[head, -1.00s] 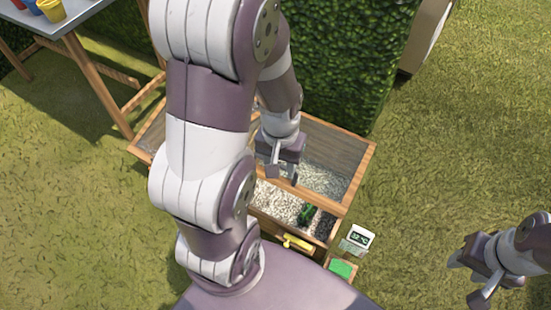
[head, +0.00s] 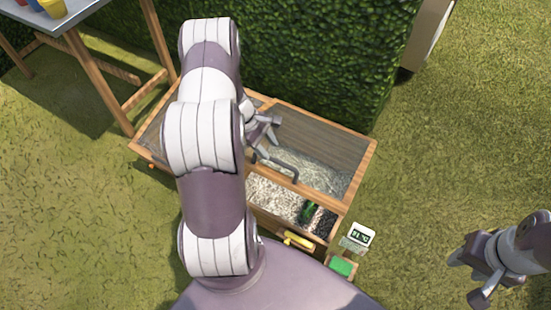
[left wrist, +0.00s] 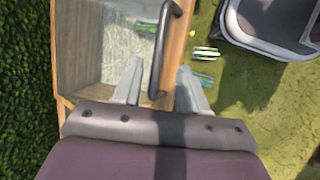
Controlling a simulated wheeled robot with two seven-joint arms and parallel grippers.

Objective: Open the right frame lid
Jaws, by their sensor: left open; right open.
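The right frame lid (head: 335,143) is a wood-rimmed clear panel on the right half of a wooden frame box. Its dark bar handle (head: 281,170) is on the front rim; it also shows in the left wrist view (left wrist: 167,40). I cannot tell whether the lid is slightly raised. My left gripper (head: 262,143) is open and empty, just behind the handle in the head view. In the left wrist view its fingertips (left wrist: 158,78) lie on either side of the handle's near end; contact is unclear. My right gripper (head: 466,278) is open and empty, far right over grass.
Pale gravel (head: 275,197) and a green object (head: 308,211) show along the box's front. A yellow tool (head: 298,240), a small white display (head: 361,237) and a green block (head: 341,266) are in front. A hedge (head: 310,60) stands behind. Grass at right is open.

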